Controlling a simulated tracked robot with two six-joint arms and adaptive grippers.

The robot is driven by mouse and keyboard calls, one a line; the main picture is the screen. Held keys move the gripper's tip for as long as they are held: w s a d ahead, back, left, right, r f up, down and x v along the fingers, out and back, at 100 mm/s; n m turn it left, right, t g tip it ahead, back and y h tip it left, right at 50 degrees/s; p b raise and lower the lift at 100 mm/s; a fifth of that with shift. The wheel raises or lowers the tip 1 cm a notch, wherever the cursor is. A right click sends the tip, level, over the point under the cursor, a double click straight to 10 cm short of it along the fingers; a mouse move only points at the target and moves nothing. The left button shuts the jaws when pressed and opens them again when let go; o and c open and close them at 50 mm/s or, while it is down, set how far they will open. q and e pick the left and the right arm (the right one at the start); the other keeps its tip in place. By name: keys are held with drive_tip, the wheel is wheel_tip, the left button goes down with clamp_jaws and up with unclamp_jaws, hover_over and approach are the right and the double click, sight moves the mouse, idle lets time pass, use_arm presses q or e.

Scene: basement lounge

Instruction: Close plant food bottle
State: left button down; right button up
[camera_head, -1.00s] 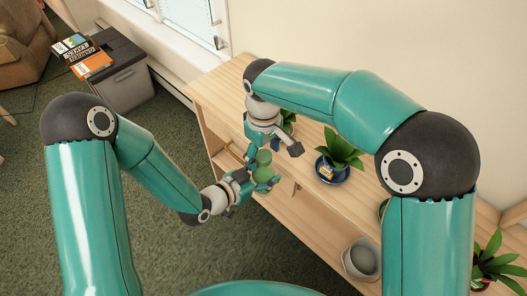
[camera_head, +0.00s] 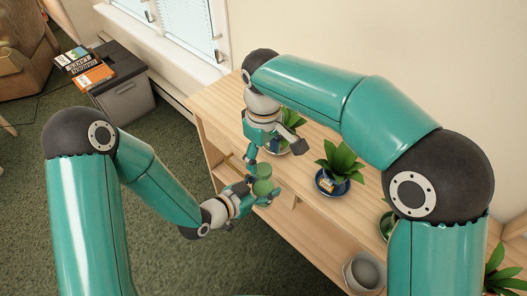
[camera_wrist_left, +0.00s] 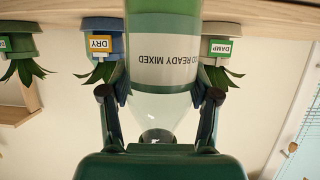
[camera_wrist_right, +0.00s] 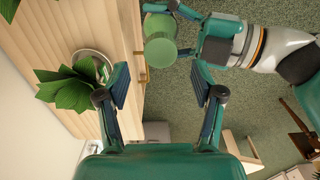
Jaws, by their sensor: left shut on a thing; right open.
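The plant food bottle (camera_head: 264,187) is green and stands off the front edge of the shelf unit. My left gripper (camera_head: 257,193) is shut on it. In the left wrist view the bottle (camera_wrist_left: 163,45) sits between both fingers, its white label reading "READY MIXED" upside down. In the right wrist view the bottle shows a round green top (camera_wrist_right: 160,52) and a second green part (camera_wrist_right: 158,26) beside it; I cannot tell which is the cap. My right gripper (camera_head: 275,156) is open and empty just above the bottle. Its fingers (camera_wrist_right: 162,84) touch nothing.
Potted plants stand on the wooden shelf top (camera_head: 215,95), including one in a blue pot (camera_head: 325,188) and one (camera_wrist_right: 82,88) close to my right gripper. A grey pot (camera_head: 363,272) is on the lower shelf. A grey bin (camera_head: 125,95) stands farther back left.

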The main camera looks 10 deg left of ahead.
sight(264, 169)
wheel_tip(264, 169, up, 3)
drive_tip(key=n, duration=0.4)
drive_tip(key=shift+r, duration=0.15)
drive_tip(key=shift+f, duration=4.05)
drive_tip(key=shift+c, duration=0.2)
drive_tip(key=c, duration=1.2)
drive_tip(key=o, duration=1.3)
drive_tip(key=shift+o, duration=0.2)
drive_tip(key=shift+r, duration=0.15)
wheel_tip(264, 169, up, 12)
